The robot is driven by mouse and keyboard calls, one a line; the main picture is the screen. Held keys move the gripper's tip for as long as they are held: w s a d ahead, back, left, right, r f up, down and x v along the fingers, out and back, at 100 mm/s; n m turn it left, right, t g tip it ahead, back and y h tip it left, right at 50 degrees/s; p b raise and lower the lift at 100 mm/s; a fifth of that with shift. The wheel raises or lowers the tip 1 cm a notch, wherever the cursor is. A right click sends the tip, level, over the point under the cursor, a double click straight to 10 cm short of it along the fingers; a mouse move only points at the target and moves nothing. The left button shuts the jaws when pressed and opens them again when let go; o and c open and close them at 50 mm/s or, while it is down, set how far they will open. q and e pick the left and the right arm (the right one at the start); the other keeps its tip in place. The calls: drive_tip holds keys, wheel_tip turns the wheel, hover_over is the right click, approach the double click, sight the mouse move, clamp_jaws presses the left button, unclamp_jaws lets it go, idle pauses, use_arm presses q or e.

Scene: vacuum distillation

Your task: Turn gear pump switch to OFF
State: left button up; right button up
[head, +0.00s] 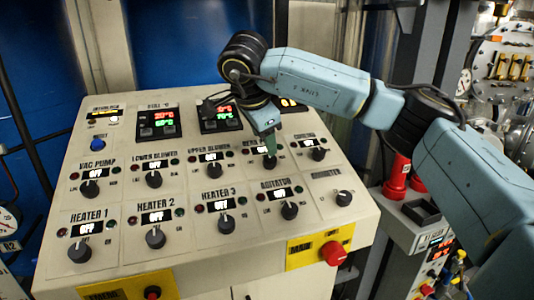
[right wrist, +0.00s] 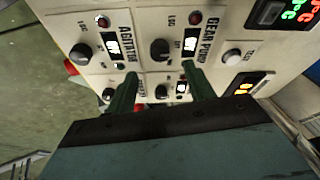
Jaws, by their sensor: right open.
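The gear pump switch is a dark round knob on the sloped control panel (head: 165,250). In the head view the knob (head: 270,162) shows just below my right gripper (head: 266,143), which partly covers its label and display. In the right wrist view the gear pump knob (right wrist: 160,50) lies just beyond the open green fingers (right wrist: 158,78), beside its label and a lit display (right wrist: 191,44) too small to read surely. Another knob (right wrist: 162,91) shows between the fingers. Nothing is held. Whether a finger touches the panel cannot be told. My left gripper is out of view.
Neighbouring knobs stand close by: agitator (head: 289,211), upper blower (head: 214,168) and one at the right (head: 318,154). A red main knob (head: 333,253) sticks out on a yellow plate at the front edge. Temperature displays (head: 219,118) are above.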

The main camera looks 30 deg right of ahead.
drive_tip(key=v, duration=0.6)
drive_tip(key=shift+f, duration=0.1)
idle(0.3)
